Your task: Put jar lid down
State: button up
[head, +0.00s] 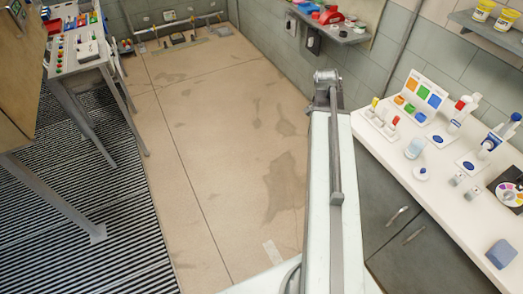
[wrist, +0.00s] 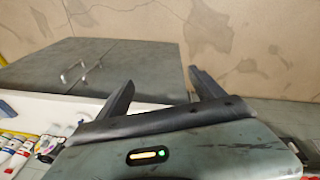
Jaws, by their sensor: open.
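A small white disc with a blue middle, which looks like the jar lid (head: 420,174), lies flat on the white counter in the head view. It is just in front of a pale blue-and-white jar (head: 414,148), apart from it. My gripper (wrist: 160,78) shows in the wrist view with its two dark fingers spread and nothing between them. Floor and grey cabinet doors show beyond the fingers. In the head view my arm hides the gripper's fingers. I do not make out the lid in the wrist view.
The white counter (head: 446,193) on the right holds bottles on stands, a colour chart (head: 424,92), small metal cups and a blue block (head: 501,253). Grey cabinet doors (head: 398,225) are below it. The tan floor (head: 215,130) is clear. A side table (head: 78,45) stands far left.

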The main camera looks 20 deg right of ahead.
jog(key=w+a+n+y, duration=0.2)
jog(key=a+n, duration=1.2)
jog(key=a, duration=2.2)
jog(key=shift+w+a+f, duration=0.2)
jog(key=shift+w+a, duration=0.15)
jog(key=shift+w, duration=0.55)
jog(key=shift+f, duration=0.1)
